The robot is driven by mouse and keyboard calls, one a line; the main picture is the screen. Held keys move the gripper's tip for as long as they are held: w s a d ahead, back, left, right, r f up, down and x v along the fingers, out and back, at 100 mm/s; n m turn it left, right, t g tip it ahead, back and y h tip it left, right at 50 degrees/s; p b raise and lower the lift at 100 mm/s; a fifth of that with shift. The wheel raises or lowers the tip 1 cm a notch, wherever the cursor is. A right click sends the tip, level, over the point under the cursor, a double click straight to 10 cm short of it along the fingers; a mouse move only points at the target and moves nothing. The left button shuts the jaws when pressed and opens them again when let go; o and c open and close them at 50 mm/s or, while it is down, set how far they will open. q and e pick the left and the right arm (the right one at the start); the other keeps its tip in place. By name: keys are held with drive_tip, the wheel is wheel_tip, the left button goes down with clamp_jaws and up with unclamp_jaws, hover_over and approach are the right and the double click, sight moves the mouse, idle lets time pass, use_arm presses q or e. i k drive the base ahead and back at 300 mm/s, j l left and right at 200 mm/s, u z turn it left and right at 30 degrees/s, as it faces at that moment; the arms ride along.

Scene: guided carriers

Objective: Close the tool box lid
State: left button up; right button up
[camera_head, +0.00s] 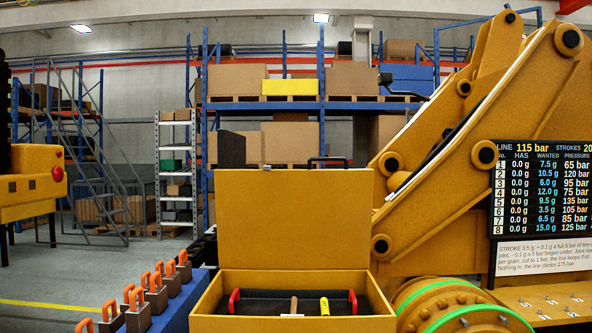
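The yellow tool box (208,308) stands at the bottom middle of the head view, its front cut off by the lower edge. Its lid (290,220) is open and stands upright at the back of the box. Inside is a dark tray (265,304) with a red handle at each end, the left one (235,301) and the right one (352,301). A wooden handle (293,305) and a yellow handle (324,306) show in it. Neither of my grippers is in view.
A blue bench (185,300) with several orange-looped blocks (157,295) stands left of the box. A large yellow machine arm (480,130) and a green-rimmed drum (450,306) are close on the right, beside a display board (543,190). Shelving is behind.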

sight(268, 218)
drive_tip(key=i+l, duration=0.15)
drive_tip(key=l, duration=0.2)
drive_tip(key=i+l, duration=0.15)
drive_tip(key=l, duration=0.25)
drive_tip(key=i+l, duration=0.15)
drive_tip(key=l, duration=0.2)
drive_tip(key=i+l, duration=0.15)
drive_tip(key=l, duration=0.2)
drive_tip(key=u, duration=1.1)
